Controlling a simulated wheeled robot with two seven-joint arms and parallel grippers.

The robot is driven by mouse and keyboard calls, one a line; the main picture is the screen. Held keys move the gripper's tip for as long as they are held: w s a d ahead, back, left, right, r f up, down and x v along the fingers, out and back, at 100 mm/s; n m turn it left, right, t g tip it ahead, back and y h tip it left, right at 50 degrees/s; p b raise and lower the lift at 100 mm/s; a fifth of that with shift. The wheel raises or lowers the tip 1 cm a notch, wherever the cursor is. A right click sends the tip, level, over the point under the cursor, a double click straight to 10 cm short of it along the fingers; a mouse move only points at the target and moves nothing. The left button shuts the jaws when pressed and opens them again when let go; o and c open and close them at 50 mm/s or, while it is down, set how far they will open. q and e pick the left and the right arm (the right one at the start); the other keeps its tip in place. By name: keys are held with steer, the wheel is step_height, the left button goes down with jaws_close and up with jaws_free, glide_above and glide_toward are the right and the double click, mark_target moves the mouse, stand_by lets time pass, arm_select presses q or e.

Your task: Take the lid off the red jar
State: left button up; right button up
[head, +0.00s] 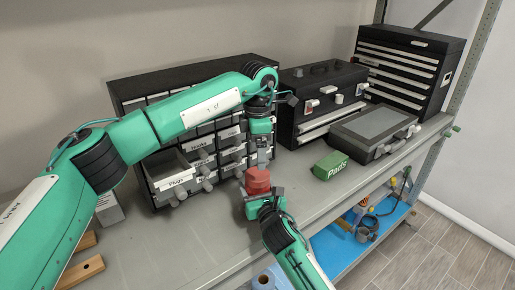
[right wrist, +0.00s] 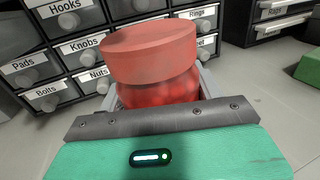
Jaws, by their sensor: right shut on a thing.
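The red jar (head: 258,186) is in the middle of the head view, above the grey shelf. In the right wrist view, its body (right wrist: 160,92) is see-through red with round contents, and its wide red lid (right wrist: 148,45) is on top. My right gripper (head: 262,193) is shut on the jar body from the near side, with a finger on each side in the right wrist view. My left gripper (head: 260,164) points down just above the lid. Whether it touches the lid, and how far its fingers are apart, I cannot tell. It does not show in the right wrist view.
A labelled drawer cabinet (head: 190,93) stands behind the jar, with one drawer (head: 170,167) pulled out. A lower blue shelf (head: 345,246) holds small items.

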mark_target(258, 173)
arm_select(q)
steer(key=m, duration=0.4)
steer(key=shift+m, duration=0.4)
arm_select(e)
steer(key=shift+f, duration=0.1)
arm_select(q)
steer(key=m, duration=0.3)
steer(key=shift+m, duration=0.3)
steer(key=shift+f, duration=4.05)
